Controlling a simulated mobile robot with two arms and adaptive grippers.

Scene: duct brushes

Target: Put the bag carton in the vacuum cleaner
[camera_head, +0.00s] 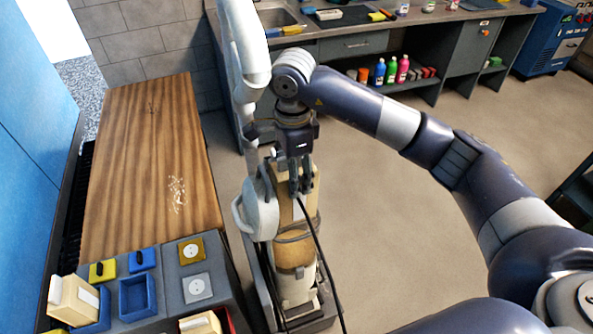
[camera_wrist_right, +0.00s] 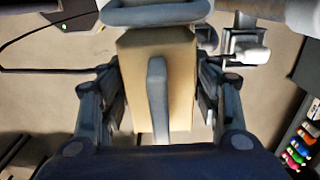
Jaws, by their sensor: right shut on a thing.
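My right gripper (camera_head: 294,183) points down and is shut on the bag carton (camera_head: 314,183), a tan box. In the right wrist view the carton (camera_wrist_right: 184,65) sits between the two fingers, with a grey strip down its middle. The vacuum cleaner (camera_head: 296,284) stands upright below the gripper, with a tan body, a dark base and a pale grey handle loop at its left. The carton overlaps the top of the vacuum cleaner's body in the head view. I cannot tell whether it is inside or just above it. My left gripper is not in view.
A wooden-topped bench (camera_head: 135,165) stands at left. A dark holder (camera_head: 210,255) with blue, yellow and grey pieces and cream cartons (camera_head: 72,300) is at lower left. A counter with bottles (camera_head: 391,70) on its shelf runs along the back. The floor (camera_head: 400,240) at right is clear.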

